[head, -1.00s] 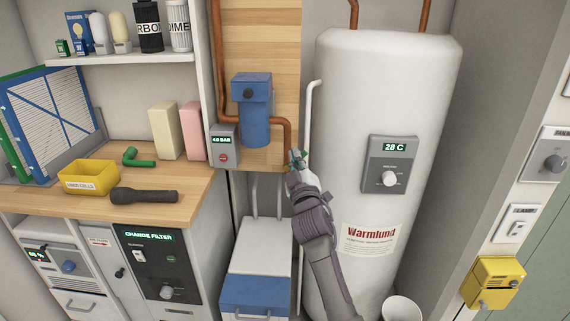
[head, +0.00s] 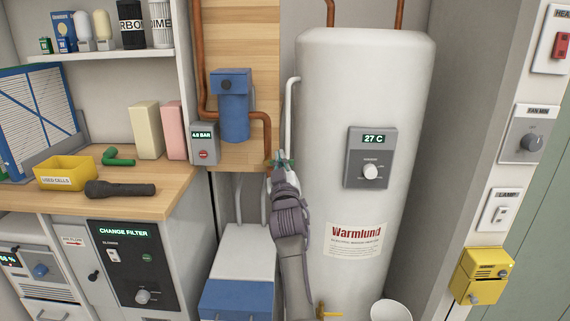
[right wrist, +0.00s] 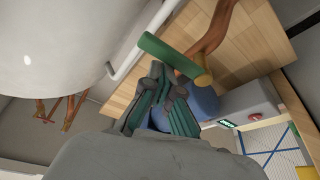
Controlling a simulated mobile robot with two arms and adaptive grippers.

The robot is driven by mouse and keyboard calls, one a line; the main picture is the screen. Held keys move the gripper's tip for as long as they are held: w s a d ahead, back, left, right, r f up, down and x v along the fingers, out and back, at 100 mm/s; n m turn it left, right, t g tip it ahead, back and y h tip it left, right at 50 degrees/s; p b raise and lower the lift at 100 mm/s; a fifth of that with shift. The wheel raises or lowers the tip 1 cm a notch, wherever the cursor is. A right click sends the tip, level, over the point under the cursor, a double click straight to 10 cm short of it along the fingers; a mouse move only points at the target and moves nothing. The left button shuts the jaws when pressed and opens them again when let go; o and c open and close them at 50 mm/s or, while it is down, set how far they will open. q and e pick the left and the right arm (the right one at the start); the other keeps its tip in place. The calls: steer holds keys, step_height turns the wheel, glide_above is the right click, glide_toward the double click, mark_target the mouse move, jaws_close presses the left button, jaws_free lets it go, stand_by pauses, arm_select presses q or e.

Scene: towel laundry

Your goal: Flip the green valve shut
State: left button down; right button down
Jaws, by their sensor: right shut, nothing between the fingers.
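The green valve shows in the right wrist view as a green lever handle (right wrist: 168,54) on a brass-coloured stem at the end of a copper pipe (right wrist: 222,25). In the head view only small green bits of it (head: 270,162) show around my right gripper (head: 281,158), beside the lower end of the copper pipe and left of the white tank. In the wrist view my right gripper (right wrist: 162,80) is shut and empty, with its fingertips close to the handle. I cannot tell whether they touch it. My left gripper is not in view.
The white tank (head: 335,100) stands close on the right, with a thin white pipe (head: 290,115) beside it. A blue filter (head: 234,115) and a grey gauge box (head: 203,142) are on the left. A white and blue box (head: 243,255) stands below.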

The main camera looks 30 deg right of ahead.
steer(key=shift+s+d+f, duration=0.35)
steer(key=shift+s+d, duration=0.05)
steer(key=shift+s, duration=0.1)
steer(key=shift+f, duration=0.15)
stand_by(0.3)
step_height(320, 180, up, 11)
steer(key=shift+f, duration=0.2)
stand_by(0.6)
